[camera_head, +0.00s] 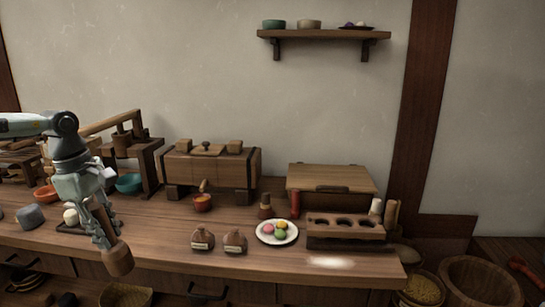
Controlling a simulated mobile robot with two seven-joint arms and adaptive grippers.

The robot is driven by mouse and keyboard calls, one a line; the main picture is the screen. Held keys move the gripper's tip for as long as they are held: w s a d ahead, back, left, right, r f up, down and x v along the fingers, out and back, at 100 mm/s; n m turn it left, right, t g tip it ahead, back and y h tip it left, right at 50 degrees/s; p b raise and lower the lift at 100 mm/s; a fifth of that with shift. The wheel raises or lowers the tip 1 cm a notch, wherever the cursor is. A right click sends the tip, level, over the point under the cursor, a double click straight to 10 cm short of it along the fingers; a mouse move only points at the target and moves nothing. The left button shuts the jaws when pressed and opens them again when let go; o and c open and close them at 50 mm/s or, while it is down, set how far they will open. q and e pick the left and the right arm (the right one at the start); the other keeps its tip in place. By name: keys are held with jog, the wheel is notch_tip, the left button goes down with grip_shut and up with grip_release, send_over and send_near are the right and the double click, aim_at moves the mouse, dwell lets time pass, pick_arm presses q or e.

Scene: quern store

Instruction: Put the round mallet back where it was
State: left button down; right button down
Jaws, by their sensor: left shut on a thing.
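The round mallet has a brown wooden head (118,260), which hangs low in front of the counter's front edge in the picture. My left gripper (104,230) is shut on the mallet's handle, with the head below its fingertips. The fingers cover part of the handle. I cannot tell how far the mallet is from the counter (160,232). My right gripper is not in view.
A dark tray with pale pieces (72,218) lies beside the gripper, and a grey stone (30,217) stands left of it. Two labelled brown pouches (203,240), a plate of coloured balls (277,241) and a wooden rack with holes (345,235) stand to the right.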

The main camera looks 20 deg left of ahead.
pick_arm(q)
jog(key=w+d+m, duration=0.3)
jog(key=d+m, duration=0.1)
jog(key=d, duration=0.5)
jog(key=w+d+m, duration=0.4)
jog(key=d+m, duration=0.1)
jog(key=d, duration=0.4)
jog(key=d+r+m+g, duration=0.1)
jog(key=d+r+m, duration=0.2)
jog(key=d, duration=0.5)
jog(key=w+d+r+m+g, duration=0.1)
jog(key=d+r+m, duration=0.2)
jog(key=d+m, duration=0.3)
jog(key=d, duration=0.3)
jog(key=shift+h, duration=0.3)
